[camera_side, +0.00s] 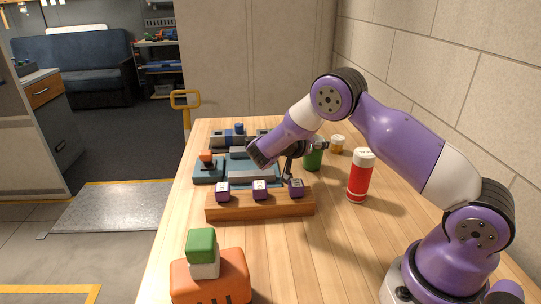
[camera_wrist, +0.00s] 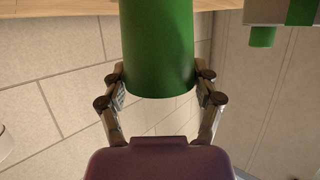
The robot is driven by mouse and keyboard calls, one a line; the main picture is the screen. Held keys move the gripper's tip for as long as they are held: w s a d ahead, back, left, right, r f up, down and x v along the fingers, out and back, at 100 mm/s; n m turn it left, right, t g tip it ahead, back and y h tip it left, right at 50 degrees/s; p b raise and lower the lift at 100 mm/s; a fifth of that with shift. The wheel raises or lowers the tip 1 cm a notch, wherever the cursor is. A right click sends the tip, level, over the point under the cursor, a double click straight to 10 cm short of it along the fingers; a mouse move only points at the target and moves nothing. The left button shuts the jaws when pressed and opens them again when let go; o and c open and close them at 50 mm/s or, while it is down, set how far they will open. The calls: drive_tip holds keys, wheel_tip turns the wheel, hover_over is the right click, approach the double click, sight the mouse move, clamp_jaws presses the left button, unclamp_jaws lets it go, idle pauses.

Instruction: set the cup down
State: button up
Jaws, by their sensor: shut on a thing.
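The green cup (camera_side: 313,160) is at the right of the table's middle in the side view, partly hidden by my gripper. In the wrist view the cup (camera_wrist: 158,50) fills the top middle, between the two fingers. My gripper (camera_wrist: 160,90) is shut on the cup, with one finger on each side of it. In the side view my gripper (camera_side: 303,158) reaches in beside the cup, low over the table. I cannot tell whether the cup's base touches the table.
A red bottle with a white lid (camera_side: 360,177) stands right of the cup, and a small amber jar (camera_side: 338,144) behind it. A wooden rail (camera_side: 260,205) with purple blocks lies in front. Teal fixtures (camera_side: 209,171) stand to the left. An orange box (camera_side: 210,279) is nearest the camera.

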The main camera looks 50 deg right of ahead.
drive_tip(key=o, duration=1)
drive_tip(key=shift+f, duration=0.1)
drive_tip(key=shift+c, duration=0.2)
drive_tip(key=shift+a+r, duration=0.2)
drive_tip(key=s+a+r+n+t+y, duration=0.3)
drive_tip(key=a+r+n+y, duration=0.3)
drive_tip(key=r, duration=0.5)
drive_tip(key=s+a+n+t+y, duration=0.1)
drive_tip(key=s+a+n+y, duration=0.7)
drive_tip(key=a, duration=0.8)
drive_tip(key=s+n, duration=0.3)
drive_tip(key=s, duration=0.2)
drive_tip(key=shift+s+t, duration=0.3)
